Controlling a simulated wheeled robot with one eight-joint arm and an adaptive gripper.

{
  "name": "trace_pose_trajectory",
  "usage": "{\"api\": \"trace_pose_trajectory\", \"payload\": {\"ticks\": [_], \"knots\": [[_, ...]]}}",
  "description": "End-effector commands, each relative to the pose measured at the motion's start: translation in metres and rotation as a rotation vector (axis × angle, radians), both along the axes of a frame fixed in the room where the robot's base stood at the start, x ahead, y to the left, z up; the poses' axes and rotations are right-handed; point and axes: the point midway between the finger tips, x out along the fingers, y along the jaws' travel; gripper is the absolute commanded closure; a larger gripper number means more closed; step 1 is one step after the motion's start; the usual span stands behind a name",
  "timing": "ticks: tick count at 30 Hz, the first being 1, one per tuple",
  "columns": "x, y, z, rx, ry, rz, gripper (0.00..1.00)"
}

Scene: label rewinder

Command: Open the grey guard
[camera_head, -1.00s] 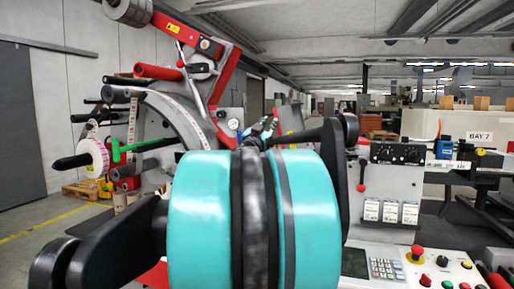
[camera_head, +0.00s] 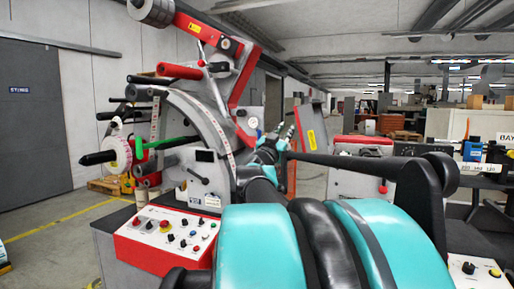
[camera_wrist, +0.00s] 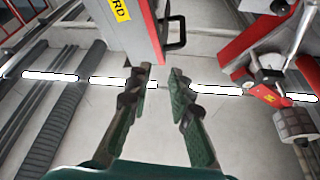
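The grey guard (camera_head: 315,135) is a grey panel with a red edge and a yellow label, upright just right of centre in the head view. In the wrist view its underside end (camera_wrist: 128,25) is at the top, with part of the yellow label and a black handle (camera_wrist: 178,30) on its right side. My gripper (camera_wrist: 157,82) is open and empty, its two dark green fingers pointing toward the guard. The fingertips appear below the guard and handle in that picture, apart from the handle. In the head view my gripper (camera_head: 286,135) is small, left of the guard.
The label machine's red-edged arm (camera_head: 245,80) and curved grey plate (camera_head: 190,115) stand left of my gripper. A red control panel (camera_head: 165,235) is at the lower left. In the wrist view a red arm with a roller (camera_wrist: 296,122) is at the right.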

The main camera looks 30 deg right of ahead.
Motion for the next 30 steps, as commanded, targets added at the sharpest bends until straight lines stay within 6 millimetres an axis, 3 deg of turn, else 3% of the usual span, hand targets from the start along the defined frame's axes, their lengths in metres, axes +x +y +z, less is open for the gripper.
{"api": "trace_pose_trajectory", "payload": {"ticks": [30], "knots": [[-0.039, 0.046, -0.025, 0.0, -0.001, 0.001, 0.8]]}}
